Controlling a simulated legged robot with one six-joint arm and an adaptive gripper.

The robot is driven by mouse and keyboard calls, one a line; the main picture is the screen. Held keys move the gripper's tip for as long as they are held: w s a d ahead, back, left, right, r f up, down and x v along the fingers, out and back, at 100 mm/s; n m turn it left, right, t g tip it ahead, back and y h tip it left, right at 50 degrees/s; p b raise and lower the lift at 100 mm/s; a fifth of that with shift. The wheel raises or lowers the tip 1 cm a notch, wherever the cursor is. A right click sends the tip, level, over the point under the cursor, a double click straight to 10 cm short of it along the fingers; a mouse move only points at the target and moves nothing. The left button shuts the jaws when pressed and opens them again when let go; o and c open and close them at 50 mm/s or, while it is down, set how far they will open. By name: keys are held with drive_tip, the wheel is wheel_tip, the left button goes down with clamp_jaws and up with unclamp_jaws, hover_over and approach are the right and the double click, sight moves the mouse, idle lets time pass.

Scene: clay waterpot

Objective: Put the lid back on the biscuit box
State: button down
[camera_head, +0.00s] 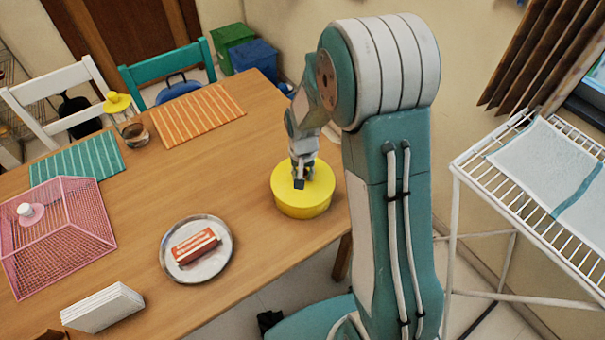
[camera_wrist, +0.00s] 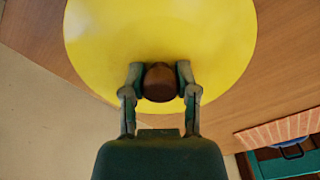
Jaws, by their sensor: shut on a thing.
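The yellow round lid (camera_head: 284,183) lies level on top of the yellow biscuit box (camera_head: 303,210) near the table's right edge. I see no clear gap between them, but my gripper hides part of the top. In the wrist view the lid (camera_wrist: 105,40) fills the upper middle and hides the box. My gripper (camera_wrist: 160,74) is shut on this knob, one finger on each side. In the head view my gripper (camera_head: 302,178) points down onto the lid.
A metal plate (camera_head: 224,258) with a red packet (camera_head: 195,246) lies left of the box. A pink mesh cover (camera_head: 60,235), a white stack (camera_head: 103,308) and striped mats (camera_head: 198,115) are farther off. The wood around the box is clear. A white rack (camera_head: 520,205) stands right.

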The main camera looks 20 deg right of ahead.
idle(0.4)
drive_tip(key=shift+c, duration=1.5)
unclamp_jaws()
drive_tip(key=o, duration=0.3)
drive_tip(key=shift+r, duration=3.5)
drive_tip(key=shift+c, duration=0.3)
